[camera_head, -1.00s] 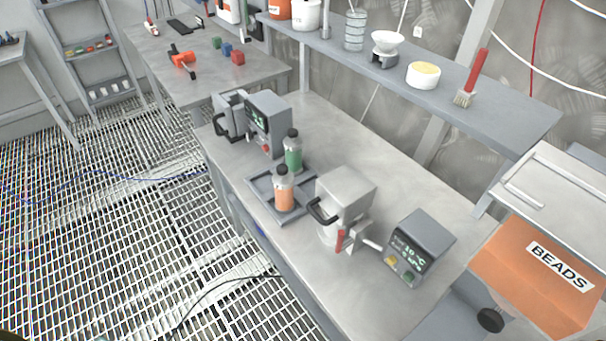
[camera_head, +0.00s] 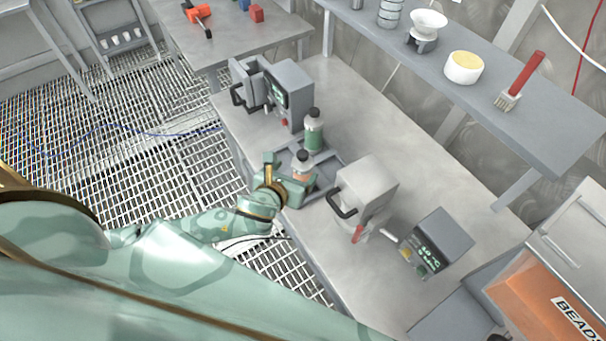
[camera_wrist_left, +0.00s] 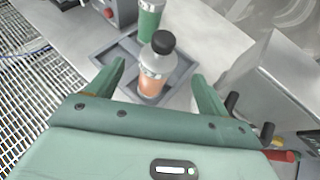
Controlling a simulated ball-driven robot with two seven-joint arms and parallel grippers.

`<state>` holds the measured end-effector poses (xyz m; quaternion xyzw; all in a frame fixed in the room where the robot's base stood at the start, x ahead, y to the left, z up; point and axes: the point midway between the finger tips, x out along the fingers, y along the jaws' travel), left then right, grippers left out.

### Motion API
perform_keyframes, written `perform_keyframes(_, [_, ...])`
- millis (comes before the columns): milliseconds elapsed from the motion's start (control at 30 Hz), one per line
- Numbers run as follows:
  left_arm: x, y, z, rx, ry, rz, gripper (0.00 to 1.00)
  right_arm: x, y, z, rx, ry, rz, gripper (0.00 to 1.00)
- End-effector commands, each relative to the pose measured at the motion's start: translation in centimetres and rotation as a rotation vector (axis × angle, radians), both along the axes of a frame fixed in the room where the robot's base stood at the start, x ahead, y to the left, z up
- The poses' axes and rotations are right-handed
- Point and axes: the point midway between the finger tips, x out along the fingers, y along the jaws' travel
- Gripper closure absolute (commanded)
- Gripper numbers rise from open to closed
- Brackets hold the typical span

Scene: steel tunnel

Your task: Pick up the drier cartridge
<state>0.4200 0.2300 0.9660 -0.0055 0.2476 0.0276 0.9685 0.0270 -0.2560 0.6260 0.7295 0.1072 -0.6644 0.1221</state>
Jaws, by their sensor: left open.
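Two clear cartridges with dark caps stand in a grey tray (camera_wrist_left: 182,72) on the steel bench. The nearer one, the orange-filled cartridge (camera_wrist_left: 152,78), stands upright; it also shows in the head view (camera_head: 302,166), partly hidden by my gripper. The green-filled cartridge (camera_head: 313,132) stands behind it and shows in the left wrist view (camera_wrist_left: 149,20). My left gripper (camera_wrist_left: 158,74) is open, with one finger on each side of the orange-filled cartridge and a gap visible on both sides. In the head view my left gripper (camera_head: 299,172) reaches over the tray's near edge. My right gripper is not in view.
A grey machine with a black handle (camera_head: 367,190) stands close right of the tray. A display box (camera_head: 437,242) is beyond it, and another display unit (camera_head: 288,92) stands behind the cartridges. A shelf (camera_head: 480,100) runs above the bench's far side. An orange BEADS bin (camera_head: 535,300) is at lower right.

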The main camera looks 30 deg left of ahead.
Motion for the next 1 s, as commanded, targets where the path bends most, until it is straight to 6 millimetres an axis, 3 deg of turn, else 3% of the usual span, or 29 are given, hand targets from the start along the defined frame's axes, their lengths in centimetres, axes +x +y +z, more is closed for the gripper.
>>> perform_keyframes(100, [2.1, 0.1, -1.4, 0.000, 0.000, 0.001, 0.21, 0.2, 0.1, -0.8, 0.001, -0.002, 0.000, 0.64])
perform_keyframes(367, [4.2, 0.3, -2.5, -0.003, 0.001, 0.001, 0.21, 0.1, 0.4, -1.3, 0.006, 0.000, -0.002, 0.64])
perform_keyframes(600, [7.4, 0.7, -4.3, -0.003, 0.002, 0.001, 0.21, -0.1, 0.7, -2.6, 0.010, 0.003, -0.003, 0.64])
perform_keyframes(867, [7.9, 0.7, -4.4, -0.003, 0.002, 0.001, 0.21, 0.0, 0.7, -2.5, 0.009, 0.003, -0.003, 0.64])
perform_keyframes(900, [7.9, 0.7, -4.4, -0.003, 0.002, 0.001, 0.24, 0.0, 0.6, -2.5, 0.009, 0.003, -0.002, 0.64])
perform_keyframes(1000, [7.9, 0.7, -4.4, -0.003, 0.002, 0.001, 0.52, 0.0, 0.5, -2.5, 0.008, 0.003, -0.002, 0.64])
